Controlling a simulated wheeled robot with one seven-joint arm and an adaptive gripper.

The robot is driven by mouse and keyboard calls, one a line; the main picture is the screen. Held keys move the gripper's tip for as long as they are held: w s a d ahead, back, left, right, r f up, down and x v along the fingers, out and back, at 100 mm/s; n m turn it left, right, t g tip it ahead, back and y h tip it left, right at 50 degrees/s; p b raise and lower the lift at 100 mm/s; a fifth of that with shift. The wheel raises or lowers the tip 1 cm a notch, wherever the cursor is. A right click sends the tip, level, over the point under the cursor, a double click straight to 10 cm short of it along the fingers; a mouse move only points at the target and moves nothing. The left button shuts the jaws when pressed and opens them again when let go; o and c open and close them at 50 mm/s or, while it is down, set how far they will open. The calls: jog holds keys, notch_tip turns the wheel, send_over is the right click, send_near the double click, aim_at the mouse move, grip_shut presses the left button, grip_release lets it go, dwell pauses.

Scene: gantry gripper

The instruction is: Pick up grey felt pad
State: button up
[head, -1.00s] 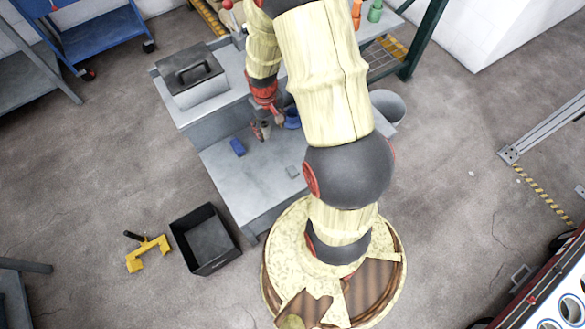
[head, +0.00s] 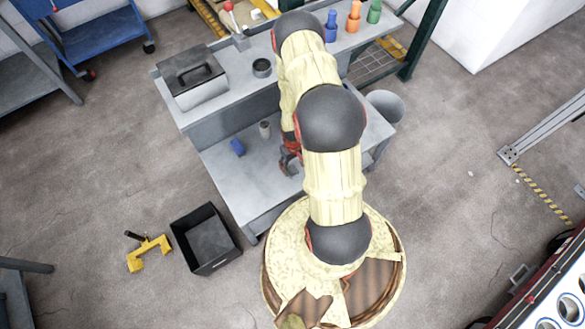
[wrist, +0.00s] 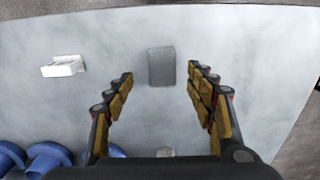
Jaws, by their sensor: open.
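The grey felt pad (wrist: 161,66) is a small dark grey rectangle lying flat on the pale grey bench top (wrist: 245,50) in the wrist view. My gripper (wrist: 161,92) is open and empty, with one finger on each side of the view and the pad showing between and just beyond the fingertips. The height of the fingertips above the pad is hard to judge. In the head view my gripper (head: 290,166) is low over the bench's front part, and I cannot make out the pad, which the gripper seems to hide.
A white block (wrist: 63,66) and blue round objects (wrist: 45,158) lie left of my gripper. A black bin (head: 206,240) is on the floor.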

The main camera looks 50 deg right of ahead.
aim_at(292, 170)
jog(key=f+b, duration=0.1)
jog(key=f, duration=0.1)
jog(key=f+b, duration=0.1)
jog(key=f, duration=0.2)
jog(key=shift+a, duration=0.2)
jog(key=c, duration=1.1)
jog(key=shift+c, duration=0.2)
